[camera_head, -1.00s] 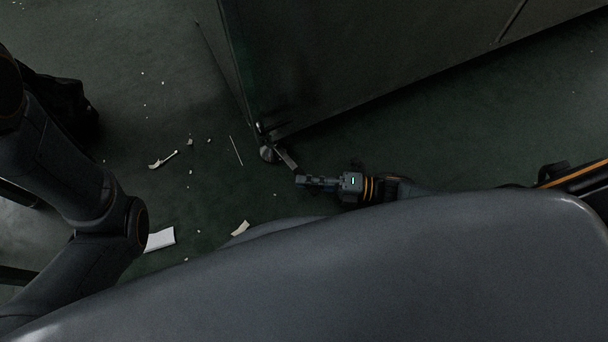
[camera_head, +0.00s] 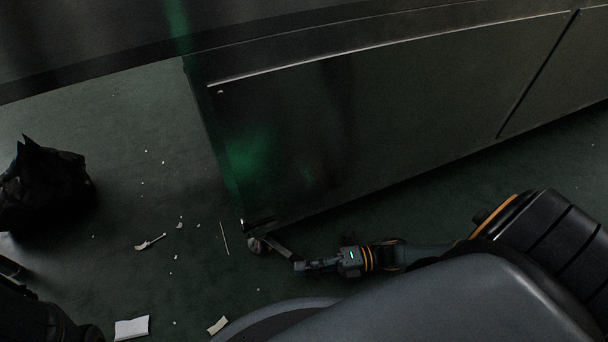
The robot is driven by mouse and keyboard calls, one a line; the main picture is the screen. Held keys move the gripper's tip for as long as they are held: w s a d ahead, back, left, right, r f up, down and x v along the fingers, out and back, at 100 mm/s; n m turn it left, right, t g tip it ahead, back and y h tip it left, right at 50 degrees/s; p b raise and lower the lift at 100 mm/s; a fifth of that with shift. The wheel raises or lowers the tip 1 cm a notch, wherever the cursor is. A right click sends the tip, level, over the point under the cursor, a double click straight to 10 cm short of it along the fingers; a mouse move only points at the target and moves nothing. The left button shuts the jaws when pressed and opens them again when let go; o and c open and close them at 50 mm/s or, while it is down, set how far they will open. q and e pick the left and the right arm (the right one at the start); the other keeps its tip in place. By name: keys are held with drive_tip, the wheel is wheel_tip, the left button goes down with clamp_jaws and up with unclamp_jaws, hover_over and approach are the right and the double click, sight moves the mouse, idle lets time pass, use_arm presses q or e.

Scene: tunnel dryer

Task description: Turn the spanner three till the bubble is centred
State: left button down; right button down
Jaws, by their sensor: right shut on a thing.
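The spanner (camera_head: 280,248) is a short, flat grey bar. It runs from the round levelling foot (camera_head: 256,245) under the near corner of the dark dryer cabinet (camera_head: 380,120) towards my right gripper. My right gripper (camera_head: 301,266) is low by the floor, just right of the foot, and is shut on the spanner's free end. The exact fit of the spanner on the foot is too small and dark to tell. No bubble or level can be made out. My left gripper is not in view; only part of my left arm shows at the bottom left.
A black bag (camera_head: 45,185) stands on the floor at the left. A pale tool-like piece (camera_head: 150,242), a thin light rod (camera_head: 224,238), a white sheet (camera_head: 131,328), a cream scrap (camera_head: 217,325) and small crumbs litter the floor. The floor between bag and cabinet is mostly clear.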

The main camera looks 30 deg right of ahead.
drive_tip(key=shift+d, duration=0.1)
drive_tip(key=c, duration=1.4)
unclamp_jaws()
drive_tip(key=v, duration=1.1)
drive_tip(key=shift+s+d, duration=0.1)
drive_tip(key=shift+d, duration=0.1)
drive_tip(key=shift+s+d, duration=0.15)
drive_tip(key=shift+d, duration=0.1)
